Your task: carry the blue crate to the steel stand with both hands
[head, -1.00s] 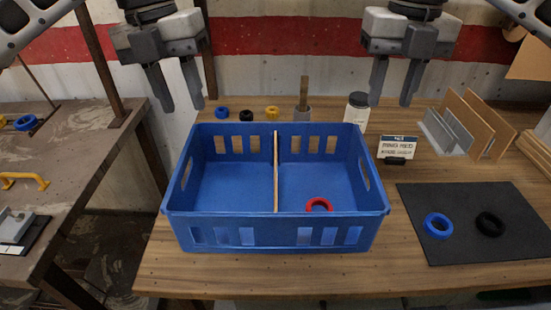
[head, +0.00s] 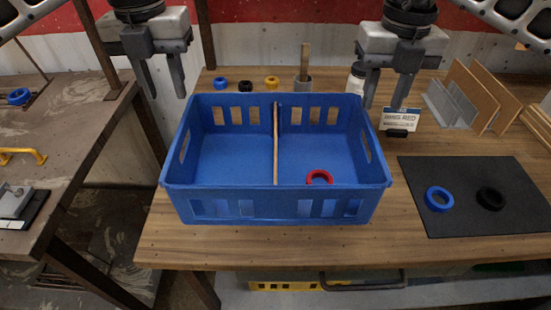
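The blue crate (head: 277,207) stands upright on the wooden table. It has slotted sides, hand holes in its end walls and a thin wooden divider (head: 276,145). A red ring (head: 319,177) lies in its right compartment; the left compartment looks empty. My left gripper (head: 166,97) is open and empty, above and just left of the crate's far left corner. My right gripper (head: 382,107) is open and empty, near the crate's far right corner. Neither visibly touches the crate. A worn, dark brown bench or stand (head: 75,130) is at the left; I cannot tell whether it is the steel stand.
A black mat (head: 470,222) with a blue ring (head: 438,198) and a black ring (head: 490,199) lies right of the crate. A sign (head: 400,120), a white bottle (head: 355,80) and small rings stand behind. A yellow handle (head: 22,154) is on the left surface. A gap separates the tables.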

